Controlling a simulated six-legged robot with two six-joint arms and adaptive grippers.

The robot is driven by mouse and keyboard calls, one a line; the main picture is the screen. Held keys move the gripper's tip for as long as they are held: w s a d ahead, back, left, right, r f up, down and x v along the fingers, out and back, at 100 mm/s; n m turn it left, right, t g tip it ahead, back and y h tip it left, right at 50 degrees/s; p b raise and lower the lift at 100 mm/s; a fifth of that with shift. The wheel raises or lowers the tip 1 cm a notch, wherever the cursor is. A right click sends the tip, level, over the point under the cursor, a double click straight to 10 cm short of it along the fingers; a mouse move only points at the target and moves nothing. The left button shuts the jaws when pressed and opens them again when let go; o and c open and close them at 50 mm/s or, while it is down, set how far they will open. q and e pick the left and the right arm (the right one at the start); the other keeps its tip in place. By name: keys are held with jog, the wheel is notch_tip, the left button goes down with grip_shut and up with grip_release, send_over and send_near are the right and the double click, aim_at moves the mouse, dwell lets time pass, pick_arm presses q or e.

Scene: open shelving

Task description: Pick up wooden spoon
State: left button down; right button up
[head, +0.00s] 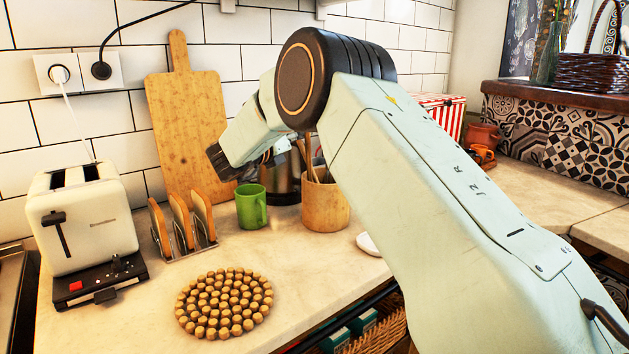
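A wooden utensil holder (325,207) stands on the counter near the back wall. Wooden handles (308,158) stick up from it, partly hidden behind my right arm. I cannot tell which of them is the wooden spoon. My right arm reaches in from the right and bends over the holder. My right gripper (268,157) is mostly hidden by its own wrist, just left of the handles and above the green mug. I cannot see whether its fingers are open or shut, or whether they touch a handle. My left gripper is out of view.
A green mug (251,206) and a dark metal pot (281,180) stand left of the holder. A toast rack (182,228), a toaster (83,220) and a cutting board (187,120) are further left. A round beaded trivet (224,303) lies in front. The front counter is mostly clear.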

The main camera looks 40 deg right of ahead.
jog(key=shift+s+r, duration=0.1)
jog(key=shift+d, duration=0.15)
jog(key=shift+c, duration=1.3)
grip_shut()
